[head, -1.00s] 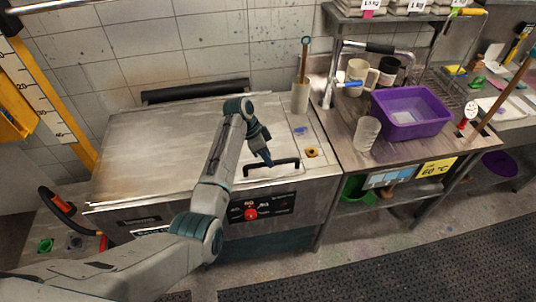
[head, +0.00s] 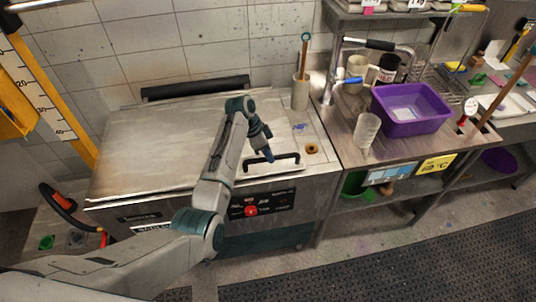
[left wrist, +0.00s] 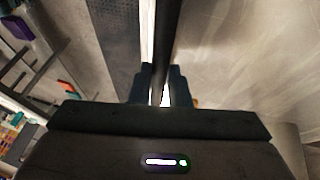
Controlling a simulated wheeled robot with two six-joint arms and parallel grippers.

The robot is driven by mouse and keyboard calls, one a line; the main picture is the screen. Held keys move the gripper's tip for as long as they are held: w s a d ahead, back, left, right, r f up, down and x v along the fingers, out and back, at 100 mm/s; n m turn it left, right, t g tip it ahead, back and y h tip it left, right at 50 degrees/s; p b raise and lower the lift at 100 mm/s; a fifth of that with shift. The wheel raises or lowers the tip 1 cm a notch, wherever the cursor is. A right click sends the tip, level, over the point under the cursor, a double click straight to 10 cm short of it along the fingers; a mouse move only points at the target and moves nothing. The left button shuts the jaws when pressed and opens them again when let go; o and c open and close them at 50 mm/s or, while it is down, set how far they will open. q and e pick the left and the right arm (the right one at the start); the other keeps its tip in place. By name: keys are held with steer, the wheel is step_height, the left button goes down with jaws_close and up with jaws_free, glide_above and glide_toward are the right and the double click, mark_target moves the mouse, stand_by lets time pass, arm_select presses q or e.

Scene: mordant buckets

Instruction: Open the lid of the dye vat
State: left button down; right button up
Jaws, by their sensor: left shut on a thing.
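The dye vat (head: 200,205) is a steel box against the tiled wall. Its flat metal lid (head: 150,140) lies shut or almost shut; I cannot tell if there is a small gap. A black bar handle (head: 285,160) sits at the lid's front right. My left gripper (head: 268,157) reaches down from above and is shut on this handle. In the left wrist view the handle (left wrist: 163,35) runs as a dark bar between the fingers (left wrist: 162,88). My right gripper is not in view.
A steel holder with a wooden-handled brush (head: 301,90) stands at the vat's back right. A sink bench with a purple tub (head: 412,108) and a clear beaker (head: 366,133) adjoins on the right. A black rail (head: 196,88) runs behind the lid. Space above the lid is clear.

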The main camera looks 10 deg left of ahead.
arm_select(q)
steer(key=w+a+r+b, duration=0.1)
steer(key=w+r, duration=0.2)
steer(key=r, duration=0.5)
steer(key=w+a+r+g+b, duration=0.1)
steer(key=w+r+b, duration=0.1)
steer(key=w+r, duration=0.2)
steer(key=w+a+r+g+b, duration=0.1)
steer(key=w+r, duration=0.2)
steer(key=r, duration=0.8)
steer(key=shift+w+a+r+n+h+b, duration=0.3)
steer(key=shift+w+a+h+b, duration=0.05)
steer(key=shift+h, duration=0.05)
